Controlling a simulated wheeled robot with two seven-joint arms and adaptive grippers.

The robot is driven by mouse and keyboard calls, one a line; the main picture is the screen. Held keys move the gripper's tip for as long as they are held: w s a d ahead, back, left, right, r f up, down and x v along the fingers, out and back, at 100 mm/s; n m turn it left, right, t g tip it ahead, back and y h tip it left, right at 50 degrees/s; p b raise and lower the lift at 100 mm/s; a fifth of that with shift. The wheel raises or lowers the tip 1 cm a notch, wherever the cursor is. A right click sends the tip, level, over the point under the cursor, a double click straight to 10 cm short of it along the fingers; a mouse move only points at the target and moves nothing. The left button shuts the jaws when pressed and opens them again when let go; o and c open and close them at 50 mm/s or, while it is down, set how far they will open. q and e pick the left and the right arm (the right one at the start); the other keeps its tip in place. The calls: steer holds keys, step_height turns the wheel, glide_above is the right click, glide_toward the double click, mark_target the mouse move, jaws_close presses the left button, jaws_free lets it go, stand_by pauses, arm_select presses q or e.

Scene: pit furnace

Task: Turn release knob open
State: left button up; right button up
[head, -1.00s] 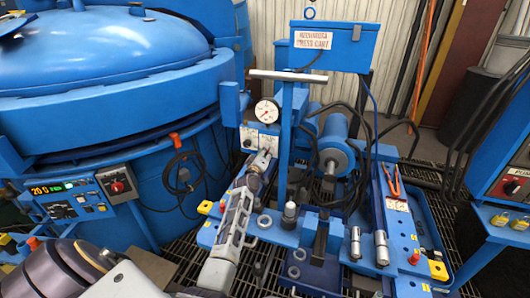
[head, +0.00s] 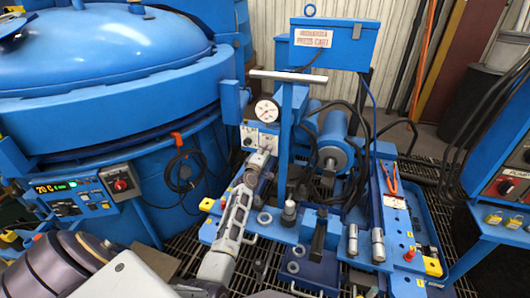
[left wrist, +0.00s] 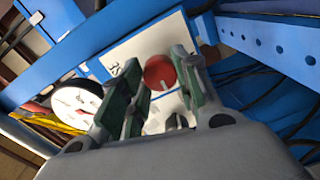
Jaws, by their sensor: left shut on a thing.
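The release knob is a round red knob (left wrist: 160,70) on a white panel with partly hidden black letters in the left wrist view. My left gripper (left wrist: 163,92) has its green-padded fingers on both sides of the knob and is shut on it. In the head view, my left gripper (head: 264,155) reaches up to the white panel (head: 268,140) below the gauge and hides much of the knob. How far the knob is turned cannot be told. My right gripper is out of view.
A dial gauge (head: 266,110) sits just above the panel, close to the gripper. The large blue furnace (head: 110,120) stands left. Fittings and pliers (head: 391,180) lie on the blue cart.

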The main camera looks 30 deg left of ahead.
arm_select(q)
steer(key=shift+r, duration=0.1)
stand_by(0.4)
steer(key=o, duration=1)
steer(key=shift+v, duration=3.75)
